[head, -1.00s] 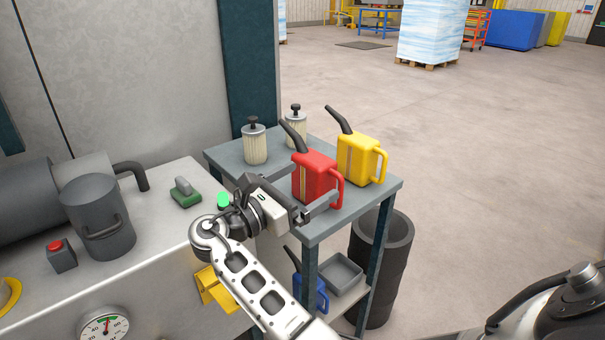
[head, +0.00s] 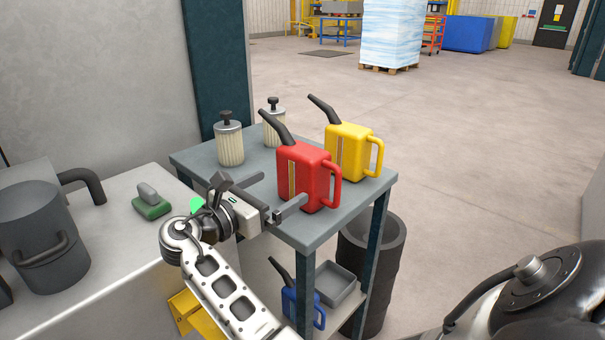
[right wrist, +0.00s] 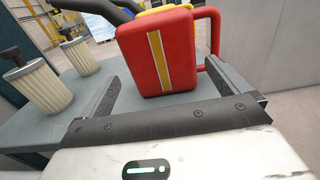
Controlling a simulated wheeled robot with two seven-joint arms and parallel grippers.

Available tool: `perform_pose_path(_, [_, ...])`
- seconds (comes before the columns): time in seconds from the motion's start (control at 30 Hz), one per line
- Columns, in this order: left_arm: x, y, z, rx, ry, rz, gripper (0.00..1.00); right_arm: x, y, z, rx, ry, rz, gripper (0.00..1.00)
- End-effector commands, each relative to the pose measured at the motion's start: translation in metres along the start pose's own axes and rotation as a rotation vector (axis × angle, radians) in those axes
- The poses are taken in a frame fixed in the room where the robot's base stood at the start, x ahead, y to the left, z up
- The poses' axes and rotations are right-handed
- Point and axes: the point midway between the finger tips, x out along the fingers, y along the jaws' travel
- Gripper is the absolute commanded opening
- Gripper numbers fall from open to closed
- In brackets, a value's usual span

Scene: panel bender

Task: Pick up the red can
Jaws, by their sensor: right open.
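The red can (head: 309,178) stands upright on the grey cart's top shelf (head: 341,215), its dark spout pointing up and left and its handle on the right. My right gripper (head: 284,188) is open and empty, with its fingers pointing at the can from the left front. In the right wrist view the red can (right wrist: 160,58) stands ahead, between the lines of the two fingers (right wrist: 162,76). Whether a finger touches it cannot be told. My left gripper is not in view.
A yellow can (head: 350,152) stands close behind the red one. Two filters (head: 229,145) (head: 273,130) stand at the back left of the shelf. A blue can (head: 301,301) and grey tray (head: 331,284) are below. A machine bench (head: 130,260) lies left; open floor lies right.

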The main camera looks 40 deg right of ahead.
Motion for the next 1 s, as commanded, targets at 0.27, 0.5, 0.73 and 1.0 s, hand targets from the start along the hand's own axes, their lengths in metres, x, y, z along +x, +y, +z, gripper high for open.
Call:
perform_pose_path(0.27, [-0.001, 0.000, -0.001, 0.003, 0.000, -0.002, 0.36, 0.029, 0.000, 0.000, 0.001, 0.001, 0.001, 1.00])
perform_pose_path(0.5, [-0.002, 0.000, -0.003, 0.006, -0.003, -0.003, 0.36, 0.051, -0.001, 0.001, 0.000, -0.001, -0.001, 1.00])
perform_pose_path(0.73, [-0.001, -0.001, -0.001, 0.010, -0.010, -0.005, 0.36, 0.080, -0.001, 0.000, -0.001, -0.001, 0.000, 1.00])
perform_pose_path(1.0, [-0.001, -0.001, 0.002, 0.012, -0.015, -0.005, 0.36, 0.081, -0.001, 0.000, 0.000, 0.000, 0.001, 0.81])
